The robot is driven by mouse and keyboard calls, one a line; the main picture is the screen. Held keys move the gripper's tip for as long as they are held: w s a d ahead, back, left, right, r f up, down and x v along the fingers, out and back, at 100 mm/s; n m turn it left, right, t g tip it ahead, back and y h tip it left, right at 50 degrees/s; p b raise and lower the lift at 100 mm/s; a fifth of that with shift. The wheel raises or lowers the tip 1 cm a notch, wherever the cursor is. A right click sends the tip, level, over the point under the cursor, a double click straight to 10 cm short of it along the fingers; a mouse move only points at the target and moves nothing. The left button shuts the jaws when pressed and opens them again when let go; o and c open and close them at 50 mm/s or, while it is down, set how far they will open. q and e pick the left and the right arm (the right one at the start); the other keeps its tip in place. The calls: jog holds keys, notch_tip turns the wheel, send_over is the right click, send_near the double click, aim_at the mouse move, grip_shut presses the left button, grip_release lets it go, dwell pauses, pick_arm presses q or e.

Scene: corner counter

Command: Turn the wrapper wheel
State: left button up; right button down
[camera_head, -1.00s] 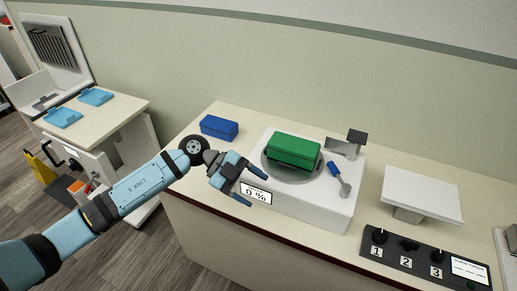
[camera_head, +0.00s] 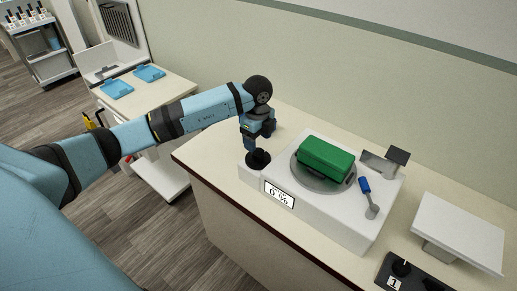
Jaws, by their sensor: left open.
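The wrapper machine (camera_head: 345,222) is a white box on the counter with a grey turntable (camera_head: 303,184) on top. A green block (camera_head: 326,159) lies on the turntable. The display (camera_head: 279,194) on its front reads 0 %. A black round knob, which looks like the wheel (camera_head: 258,161), sits on the machine's left end. My left gripper (camera_head: 255,146) points down right above this wheel, open. Its fingers hide part of the wheel's top; I cannot tell whether they touch it. My right gripper is not in view.
A lever with a blue handle (camera_head: 364,185) and a grey bracket (camera_head: 380,164) stand on the machine's right side. A white platform (camera_head: 458,232) and a black control panel (camera_head: 408,276) are further right. A side table (camera_head: 150,96) with blue trays is behind my arm.

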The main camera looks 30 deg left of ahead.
aim_at(258, 151)
pick_arm(q)
jog(key=shift+f+p, duration=0.3)
jog(key=shift+f, duration=2.45)
jog(key=c, duration=0.9)
